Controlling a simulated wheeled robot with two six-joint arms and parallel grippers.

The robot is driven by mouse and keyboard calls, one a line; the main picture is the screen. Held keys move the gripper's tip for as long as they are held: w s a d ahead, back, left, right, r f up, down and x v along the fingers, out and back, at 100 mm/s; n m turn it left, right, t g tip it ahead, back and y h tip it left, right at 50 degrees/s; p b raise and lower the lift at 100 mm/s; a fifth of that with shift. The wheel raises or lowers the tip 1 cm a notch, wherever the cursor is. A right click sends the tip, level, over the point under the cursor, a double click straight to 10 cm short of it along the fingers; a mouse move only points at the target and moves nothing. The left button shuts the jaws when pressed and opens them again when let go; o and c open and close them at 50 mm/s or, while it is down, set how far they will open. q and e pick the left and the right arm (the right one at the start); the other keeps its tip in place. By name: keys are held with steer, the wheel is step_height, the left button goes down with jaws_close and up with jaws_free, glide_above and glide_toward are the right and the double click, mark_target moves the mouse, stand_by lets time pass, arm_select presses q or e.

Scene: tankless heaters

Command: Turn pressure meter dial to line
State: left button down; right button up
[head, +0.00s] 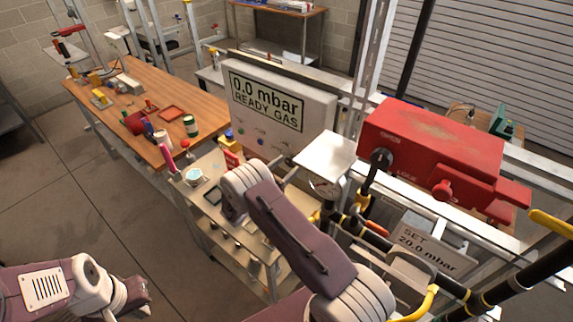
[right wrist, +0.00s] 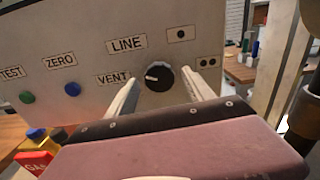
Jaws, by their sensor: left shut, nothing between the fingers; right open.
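The dial (right wrist: 159,78) is a round black knob on the white panel in the right wrist view. Its white pointer mark faces left, towards the VENT label (right wrist: 113,79); the LINE label (right wrist: 126,44) is up and left of the knob. My right gripper (right wrist: 162,95) is open, with one pale finger on each side of the knob; I cannot tell whether they touch it. In the head view the panel's screen (head: 266,101) reads 0.0 mbar, READY GAS. My left gripper (head: 138,293) is low at the left, away from the panel, shut and empty.
A sign (head: 428,245) reads SET 20.0 mbar. A red box (head: 430,140) and yellow-black pipes are at the right. A wooden table (head: 160,85) with small objects stands left of the panel.

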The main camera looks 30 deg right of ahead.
jaws_close()
steer(key=shift+f+m+b, duration=0.2)
steer(key=shift+m+b, duration=0.7)
steer(key=shift+b, duration=0.15)
steer(key=m+b, duration=0.6)
steer(key=b, duration=0.1)
steer(key=shift+r, duration=0.1)
steer(key=shift+r+m+b, duration=0.1)
steer(key=shift+m+b, duration=0.45)
steer(key=shift+m, duration=0.05)
jaws_free()
